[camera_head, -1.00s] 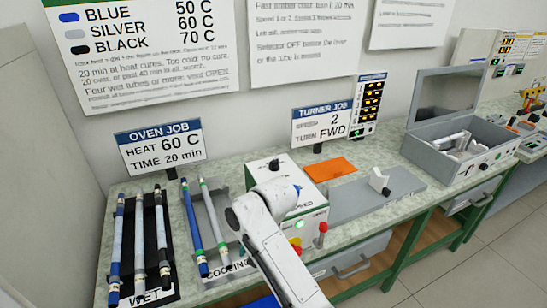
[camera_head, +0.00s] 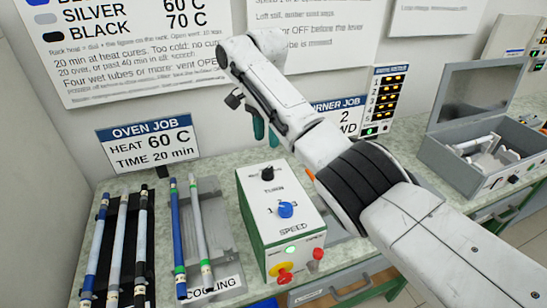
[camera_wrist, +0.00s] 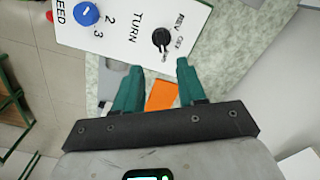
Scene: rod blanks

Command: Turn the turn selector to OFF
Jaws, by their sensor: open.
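The turn selector is a black knob (camera_head: 267,173) at the back of the white top of a control box (camera_head: 300,222). In the wrist view the turn selector (camera_wrist: 161,40) sits beside the labels REV, OFF and FWD. Its pointer appears to aim toward the FWD side, though the mark is small. My gripper (camera_head: 265,127) has teal fingers and hangs above and behind the box, apart from the knob. In the wrist view my gripper (camera_wrist: 156,72) is open and empty, with the knob ahead of the gap between its fingertips.
A blue speed knob (camera_head: 285,210) sits in front of the selector. A green lamp, a yellow-red button and a red lever (camera_head: 318,253) are on the box's front. Racks of tubes (camera_head: 125,235) stand left. The job signs (camera_head: 150,143) and wall are close behind.

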